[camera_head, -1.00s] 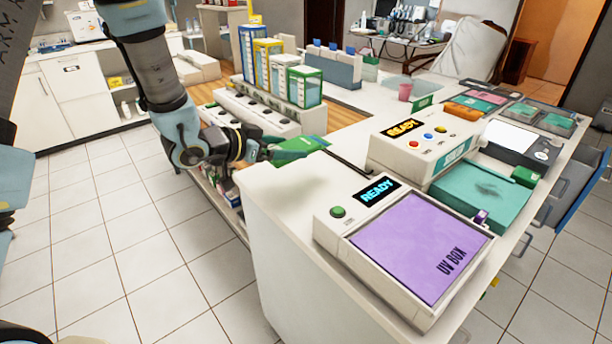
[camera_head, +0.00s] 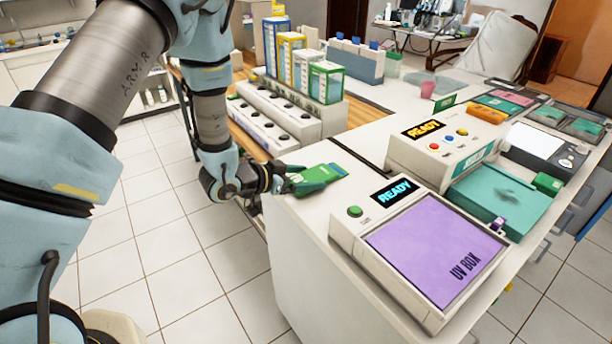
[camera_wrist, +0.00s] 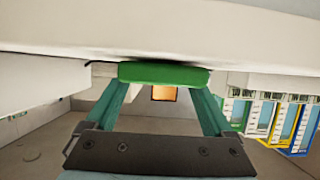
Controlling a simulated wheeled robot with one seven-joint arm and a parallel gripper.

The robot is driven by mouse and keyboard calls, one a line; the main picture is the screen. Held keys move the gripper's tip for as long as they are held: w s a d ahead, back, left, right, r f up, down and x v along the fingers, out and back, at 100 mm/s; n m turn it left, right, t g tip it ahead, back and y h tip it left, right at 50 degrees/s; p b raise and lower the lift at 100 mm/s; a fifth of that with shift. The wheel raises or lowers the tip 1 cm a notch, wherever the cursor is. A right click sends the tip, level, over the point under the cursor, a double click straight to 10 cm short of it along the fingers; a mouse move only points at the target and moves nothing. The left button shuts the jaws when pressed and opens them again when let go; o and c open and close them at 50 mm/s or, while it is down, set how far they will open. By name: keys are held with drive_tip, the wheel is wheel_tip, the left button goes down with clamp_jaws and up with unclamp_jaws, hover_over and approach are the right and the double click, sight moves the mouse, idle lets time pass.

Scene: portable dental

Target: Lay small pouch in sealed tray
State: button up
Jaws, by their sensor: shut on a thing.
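My gripper (camera_head: 286,181) is shut on a flat green pouch (camera_head: 318,178), held at the left edge of the white counter, left of the UV box. In the wrist view the pouch (camera_wrist: 163,74) shows edge-on between the two teal fingers (camera_wrist: 163,105), with a pale surface just above it in the picture. I cannot tell whether the pouch touches the counter. Dark-rimmed trays with teal and pink contents (camera_head: 503,102) and with teal contents (camera_head: 565,118) lie at the far right. I cannot tell which is the sealed tray.
The UV box (camera_head: 440,250) with a purple lid fills the near counter. Behind it stand a READY device (camera_head: 440,150) and a teal tray (camera_head: 500,200). Left of the counter are dispensers with upright boxes (camera_head: 325,82). A pink cup (camera_head: 427,89) stands behind. Floor at left is clear.

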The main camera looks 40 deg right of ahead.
drive_tip(key=shift+f, duration=0.1)
drive_tip(key=shift+f+b, duration=0.15)
drive_tip(key=shift+b, duration=0.15)
drive_tip(key=o, duration=1.1)
drive_tip(key=shift+o, duration=0.2)
